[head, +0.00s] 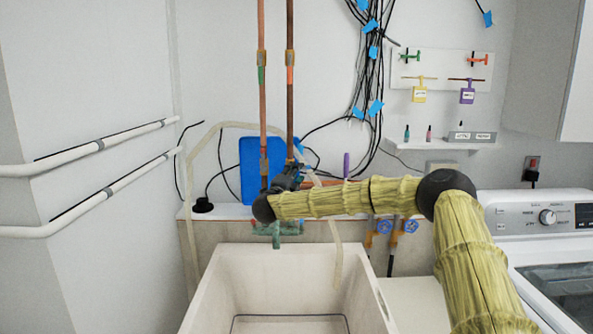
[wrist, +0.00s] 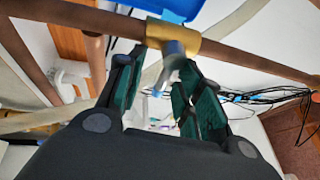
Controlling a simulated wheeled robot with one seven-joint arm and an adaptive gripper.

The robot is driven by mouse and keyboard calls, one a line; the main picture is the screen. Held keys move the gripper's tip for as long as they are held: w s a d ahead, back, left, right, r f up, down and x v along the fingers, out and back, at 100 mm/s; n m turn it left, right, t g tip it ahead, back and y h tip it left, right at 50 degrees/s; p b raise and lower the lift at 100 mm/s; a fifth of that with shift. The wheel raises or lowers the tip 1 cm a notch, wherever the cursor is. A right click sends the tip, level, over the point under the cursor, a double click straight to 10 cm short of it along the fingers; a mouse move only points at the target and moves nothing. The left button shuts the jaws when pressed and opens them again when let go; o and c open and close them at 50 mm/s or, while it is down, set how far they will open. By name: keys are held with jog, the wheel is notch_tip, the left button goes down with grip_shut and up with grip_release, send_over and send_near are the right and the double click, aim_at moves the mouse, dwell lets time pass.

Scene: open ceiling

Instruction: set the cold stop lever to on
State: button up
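My gripper (head: 288,178) is at the wall pipes above the sink, in front of the blue panel. In the wrist view my gripper (wrist: 162,95) is open, with its dark green finger pads apart. A brass valve body (wrist: 187,47) sits on a copper pipe just beyond the fingertips. A short blue-grey lever (wrist: 171,65) sticks out from it into the gap between the fingers; contact with the pads cannot be told. In the head view a small blue piece (head: 298,145) shows just above the gripper, perhaps this lever. No cold label is readable, and the gripper hides the valve there.
The sink (head: 292,285) is below my arm, with a green faucet (head: 277,231) behind it. A purple lever (head: 346,165) stands right of the gripper. Two blue round handles (head: 410,226) are lower right. Black cables (head: 372,90) hang nearby. A washer (head: 548,240) stands right.

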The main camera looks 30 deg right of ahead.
jog(key=shift+w+d+r, duration=0.1)
jog(key=shift+d+r, duration=0.15)
jog(key=shift+d, duration=0.45)
jog(key=shift+s+r, duration=0.15)
jog(key=shift+s, duration=0.05)
jog(key=c, duration=0.4)
grip_shut()
